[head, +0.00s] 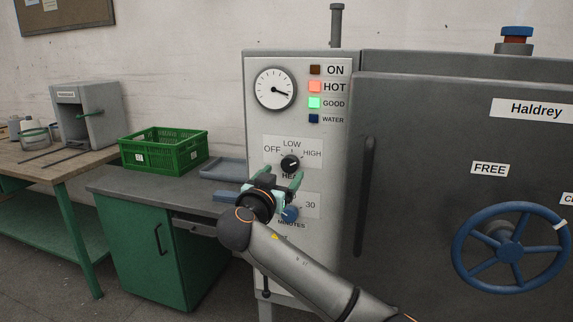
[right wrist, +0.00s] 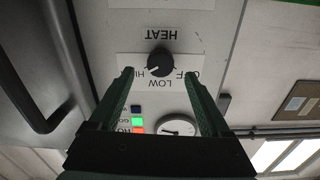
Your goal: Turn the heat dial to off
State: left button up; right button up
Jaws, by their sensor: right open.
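The heat dial (head: 290,163) is a round black knob on the pale control panel (head: 262,125), under the marks OFF, LOW and HIGH. It shows upside down in the right wrist view (right wrist: 160,61), where its white pointer appears turned toward HIGH. My right gripper (head: 277,179) is open and empty, just in front of the panel below the dial. In the right wrist view its green fingers (right wrist: 159,76) are spread to either side of the dial, and I see no contact. My left gripper is not in view.
A blue minutes dial (head: 290,214) sits below the heat dial, partly behind my gripper. The HOT and GOOD lamps (head: 314,95) glow. The dark door (head: 430,130) with a blue handwheel (head: 511,247) is right. A green crate (head: 164,150) stands on the bench left.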

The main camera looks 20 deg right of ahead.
aim_at(289, 166)
jog(key=shift+p+x, duration=0.35)
jog(key=shift+x, duration=2.2)
grip_shut()
